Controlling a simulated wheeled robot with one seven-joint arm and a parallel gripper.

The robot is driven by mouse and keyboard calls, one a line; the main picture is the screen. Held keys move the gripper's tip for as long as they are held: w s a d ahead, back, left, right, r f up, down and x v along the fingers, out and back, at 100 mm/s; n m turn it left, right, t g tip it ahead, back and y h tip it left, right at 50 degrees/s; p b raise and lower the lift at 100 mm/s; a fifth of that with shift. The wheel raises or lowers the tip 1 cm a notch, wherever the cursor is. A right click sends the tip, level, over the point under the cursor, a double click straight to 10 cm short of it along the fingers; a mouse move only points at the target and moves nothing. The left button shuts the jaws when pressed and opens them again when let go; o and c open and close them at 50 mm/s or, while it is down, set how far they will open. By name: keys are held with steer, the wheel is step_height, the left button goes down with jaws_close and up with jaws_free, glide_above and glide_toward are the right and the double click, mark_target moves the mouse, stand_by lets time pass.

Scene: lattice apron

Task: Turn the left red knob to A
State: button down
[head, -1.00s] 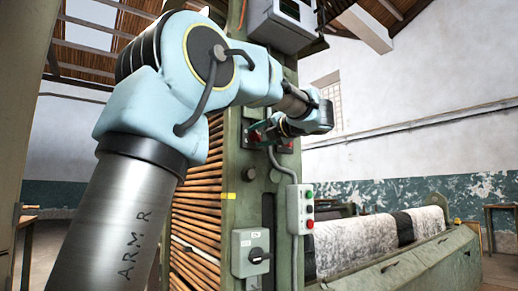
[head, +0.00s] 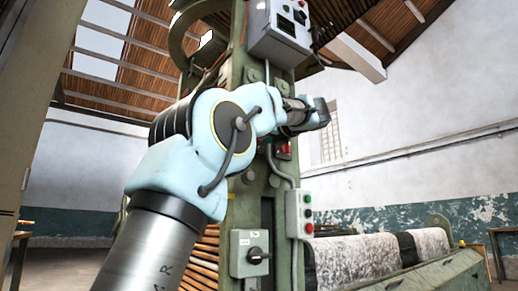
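A small dark panel with a red part (head: 284,150) shows on the green column, just below my forearm. It is too small and partly covered to tell a letter or a pointer position. A left red knob cannot be made out; my arm covers the column to the left of that panel. My wrist (head: 318,113) is in front of the column at the panel's upper right. My gripper's fingers are hidden behind my own arm, so I cannot see whether they touch anything.
A grey box with a black rotary switch (head: 257,255) is lower on the column. A button box (head: 306,213) with green and red buttons stands to its right. A grey control box (head: 280,30) hangs above my arm. A long machine bed (head: 425,276) extends right.

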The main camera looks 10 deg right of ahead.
steer(key=shift+w+d+f+n+b, duration=0.1)
steer(key=shift+n+b, duration=1.45)
steer(key=shift+n, duration=1.35)
steer(key=shift+c, duration=1.2)
jaws_free()
steer(key=v, duration=1)
steer(key=shift+s+d, duration=0.2)
steer(key=shift+s, duration=0.15)
steer(key=shift+s, duration=0.1)
